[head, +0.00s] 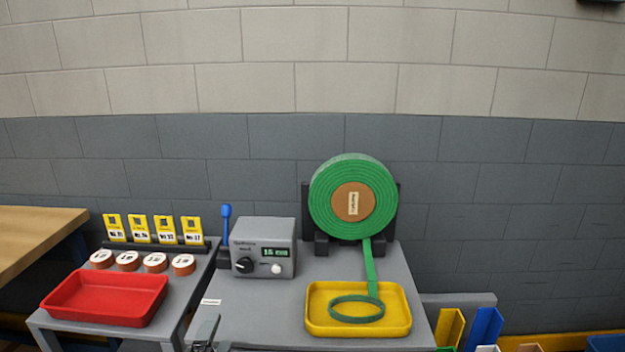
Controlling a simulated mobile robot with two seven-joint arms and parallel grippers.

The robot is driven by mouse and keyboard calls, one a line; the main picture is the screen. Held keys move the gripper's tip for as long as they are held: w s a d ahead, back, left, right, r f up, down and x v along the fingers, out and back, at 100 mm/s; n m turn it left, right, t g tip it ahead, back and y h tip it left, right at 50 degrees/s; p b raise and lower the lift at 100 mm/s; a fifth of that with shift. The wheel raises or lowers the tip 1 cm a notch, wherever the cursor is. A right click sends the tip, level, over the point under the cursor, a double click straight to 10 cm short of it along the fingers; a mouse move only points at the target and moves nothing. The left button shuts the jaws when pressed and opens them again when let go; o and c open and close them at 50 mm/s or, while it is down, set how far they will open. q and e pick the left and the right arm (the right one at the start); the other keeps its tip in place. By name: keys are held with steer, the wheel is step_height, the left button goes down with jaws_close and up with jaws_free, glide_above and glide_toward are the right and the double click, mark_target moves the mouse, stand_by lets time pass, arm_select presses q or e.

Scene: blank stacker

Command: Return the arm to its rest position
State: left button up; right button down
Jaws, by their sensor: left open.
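My left gripper (208,330) shows at the bottom edge of the head view, left of centre, at the front left of the grey table (255,310). Only its end is in the picture, and nothing shows between its fingers, which are open. The rest of that arm is cut off below the frame. My right gripper is not in view.
A red tray (105,298) is on the left table. A control box (263,247), a green tape roll (330,190) and a yellow tray (318,300) with looped tape (357,310) are on the grey table. Coloured bins (485,328) are at lower right.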

arm_select(q)
steer(key=s+f+m+g, duration=0.3)
steer(key=s+f+m, duration=0.3)
steer(key=s+m, duration=0.5)
steer(key=s+a+f+m+g+h, duration=0.1)
steer(key=s+f+m+g, duration=0.3)
steer(key=s+m, duration=0.6)
steer(key=s+f, duration=0.2)
steer(key=s, duration=0.3)
steer(key=shift+s+a+m+g+h, duration=0.2)
steer(key=shift+s+m+g+h, duration=0.1)
steer(key=shift+s+m, duration=0.1)
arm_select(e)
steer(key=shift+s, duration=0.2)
